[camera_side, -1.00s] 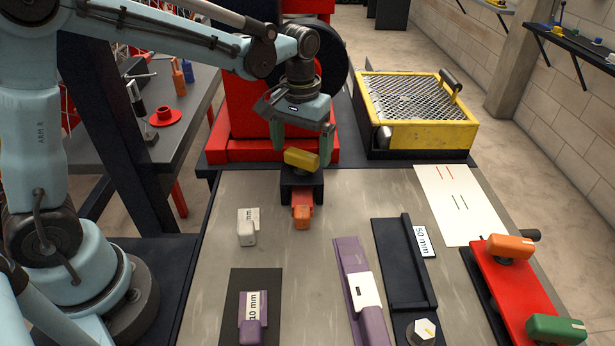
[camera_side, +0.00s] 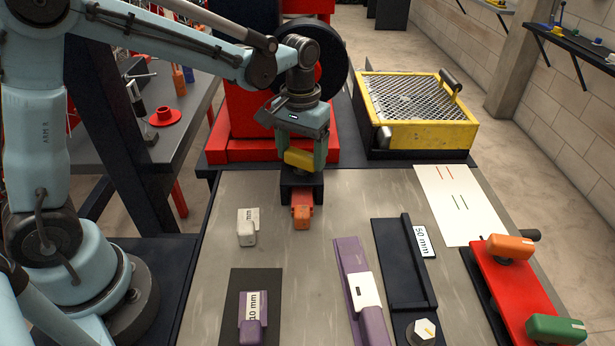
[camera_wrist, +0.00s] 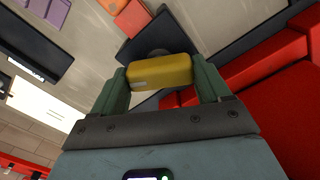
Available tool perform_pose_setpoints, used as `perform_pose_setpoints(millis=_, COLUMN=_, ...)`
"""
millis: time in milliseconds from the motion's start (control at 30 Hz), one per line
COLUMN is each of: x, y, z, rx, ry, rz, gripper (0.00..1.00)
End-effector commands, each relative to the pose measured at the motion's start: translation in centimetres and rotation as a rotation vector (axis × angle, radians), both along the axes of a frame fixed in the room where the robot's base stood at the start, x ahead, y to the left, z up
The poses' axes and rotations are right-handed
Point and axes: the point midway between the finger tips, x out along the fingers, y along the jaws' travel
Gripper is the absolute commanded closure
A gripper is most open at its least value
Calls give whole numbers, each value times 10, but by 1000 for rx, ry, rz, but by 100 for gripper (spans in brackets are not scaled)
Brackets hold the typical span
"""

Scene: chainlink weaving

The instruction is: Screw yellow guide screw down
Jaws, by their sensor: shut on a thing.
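The yellow guide screw (camera_side: 299,159) has a block-shaped yellow head and sits above a dark block at the front of the red machine. My gripper (camera_side: 302,160) is over it from above, its green fingers shut on the head. In the wrist view, the yellow head (camera_wrist: 161,72) lies between the two green fingers of my gripper (camera_wrist: 162,78). The dark block (camera_side: 301,187) is under the head, with an orange-red piece (camera_side: 302,216) sticking out toward the front. The screw's shaft is mostly hidden.
A grey block (camera_side: 247,229) lies left of the dark block. Purple gauges (camera_side: 360,290) and a black 50 mm gauge (camera_side: 398,265) lie in front. A red plate (camera_side: 512,290) with orange and green handles is at right. A yellow mesh-topped box (camera_side: 430,133) stands at back right.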

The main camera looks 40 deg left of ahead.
Motion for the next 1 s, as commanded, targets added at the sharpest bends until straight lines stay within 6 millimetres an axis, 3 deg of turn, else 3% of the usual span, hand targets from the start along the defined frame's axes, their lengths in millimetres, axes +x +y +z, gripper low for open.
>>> perform_pose_setpoints(millis=467, x=0, y=0, z=-3, rx=1, ry=-2, rz=-55, gripper=54)
perform_pose_setpoints(millis=1000, x=1, y=0, z=-3, rx=2, ry=-4, rz=-489, gripper=54)
